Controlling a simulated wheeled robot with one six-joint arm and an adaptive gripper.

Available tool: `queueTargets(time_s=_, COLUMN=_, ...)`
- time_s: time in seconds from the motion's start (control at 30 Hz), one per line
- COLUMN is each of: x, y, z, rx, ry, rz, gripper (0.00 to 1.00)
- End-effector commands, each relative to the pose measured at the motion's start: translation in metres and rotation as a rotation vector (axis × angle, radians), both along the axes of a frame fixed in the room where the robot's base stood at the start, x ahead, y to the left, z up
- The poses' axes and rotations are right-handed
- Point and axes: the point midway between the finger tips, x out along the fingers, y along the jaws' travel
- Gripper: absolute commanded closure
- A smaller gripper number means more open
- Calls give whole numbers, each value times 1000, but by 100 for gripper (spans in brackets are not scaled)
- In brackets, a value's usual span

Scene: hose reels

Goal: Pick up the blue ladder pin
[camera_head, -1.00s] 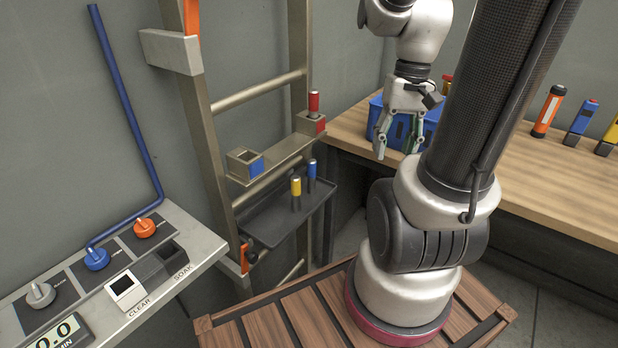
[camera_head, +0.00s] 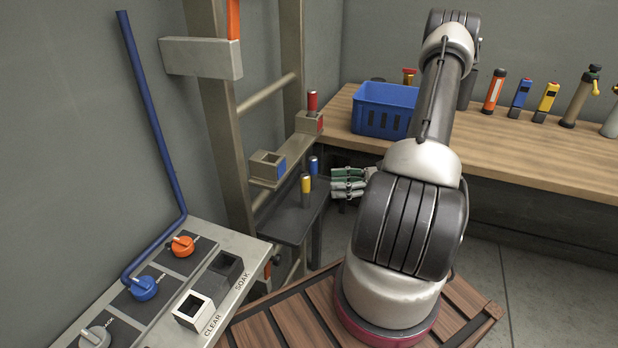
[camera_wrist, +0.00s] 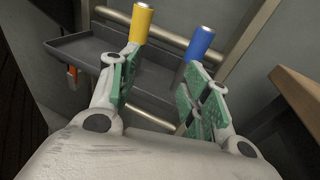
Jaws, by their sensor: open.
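The blue ladder pin (camera_head: 314,166) stands upright on the dark tray (camera_head: 281,236) fixed to the ladder. A yellow pin (camera_head: 306,184) stands beside it, nearer the camera. In the wrist view the blue pin (camera_wrist: 200,42) is ahead of the right finger, and the yellow pin (camera_wrist: 141,22) is ahead of the left finger. My gripper (camera_head: 346,183) is open and empty, to the right of the blue pin and apart from it. Its green-padded fingers also show in the wrist view (camera_wrist: 160,100). The lower part of the blue pin is hidden behind the right finger.
A red pin (camera_head: 312,101) stands in a ladder socket. An empty blue-marked socket (camera_head: 268,164) is on the same bracket. A blue crate (camera_head: 384,112) stands on the wooden bench (camera_head: 500,155). A control panel (camera_head: 215,245) lies at lower left.

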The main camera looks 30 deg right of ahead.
Motion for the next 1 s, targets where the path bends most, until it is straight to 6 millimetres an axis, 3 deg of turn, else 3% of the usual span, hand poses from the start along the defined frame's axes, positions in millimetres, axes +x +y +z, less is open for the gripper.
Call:
queueTargets(time_s=0.1, x=28, y=-16, z=18, rx=38, ry=-52, rz=-88, gripper=52)
queueTargets(time_s=0.2, x=37, y=-18, z=28, rx=75, ry=-72, rz=-122, gripper=52)
queueTargets(time_s=0.73, x=85, y=32, z=27, rx=89, ry=-69, rz=-115, gripper=52)
queueTargets(time_s=1.0, x=90, y=37, z=27, rx=88, ry=-70, rz=-117, gripper=52)
